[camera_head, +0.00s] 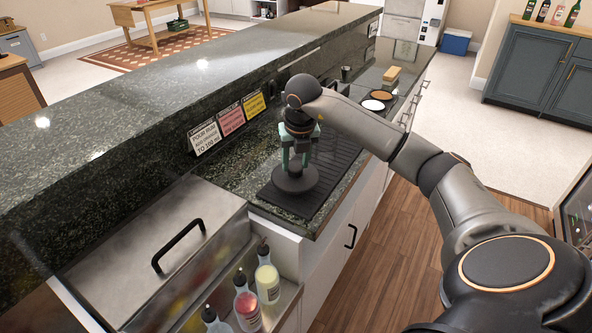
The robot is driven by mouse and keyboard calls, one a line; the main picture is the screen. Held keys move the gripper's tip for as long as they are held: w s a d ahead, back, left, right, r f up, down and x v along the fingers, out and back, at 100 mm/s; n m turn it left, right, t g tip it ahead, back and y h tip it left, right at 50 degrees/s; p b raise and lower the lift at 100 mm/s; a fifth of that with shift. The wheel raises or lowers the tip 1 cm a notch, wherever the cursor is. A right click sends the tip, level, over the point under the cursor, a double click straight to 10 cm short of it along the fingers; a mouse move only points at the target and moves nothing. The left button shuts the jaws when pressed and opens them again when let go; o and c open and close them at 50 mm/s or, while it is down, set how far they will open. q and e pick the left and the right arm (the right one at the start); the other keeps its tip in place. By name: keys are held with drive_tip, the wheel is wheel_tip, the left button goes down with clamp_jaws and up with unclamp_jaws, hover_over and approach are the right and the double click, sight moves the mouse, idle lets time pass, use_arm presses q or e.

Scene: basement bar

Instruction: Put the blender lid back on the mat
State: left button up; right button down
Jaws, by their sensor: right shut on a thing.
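The blender lid (295,182) is a dark grey disc over the near part of the black ridged mat (318,205). The mat lies along the dark stone counter. My right gripper (296,163) points down from above, with its greenish fingers shut on the top of the lid. I cannot tell whether the lid touches the mat or hovers just above it. My right arm comes in from the right and hides part of the counter behind. My left gripper is out of view.
A raised stone ledge (190,85) runs along the left, with small signs (231,120) against it. A lidded metal bin (165,245) and squeeze bottles (267,275) stand nearer. Round coasters (373,105) lie farther along the counter. Wooden floor (375,265) is clear at right.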

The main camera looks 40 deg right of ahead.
sight(297, 165)
drive_tip(key=shift+d+f+p, duration=0.1)
drive_tip(key=shift+f+p, duration=0.2)
drive_tip(key=shift+f, duration=1.35)
drive_tip(key=shift+f, duration=0.15)
drive_tip(key=shift+c, duration=1.8)
unclamp_jaws()
drive_tip(key=v, duration=1.2)
drive_tip(key=shift+r, duration=0.25)
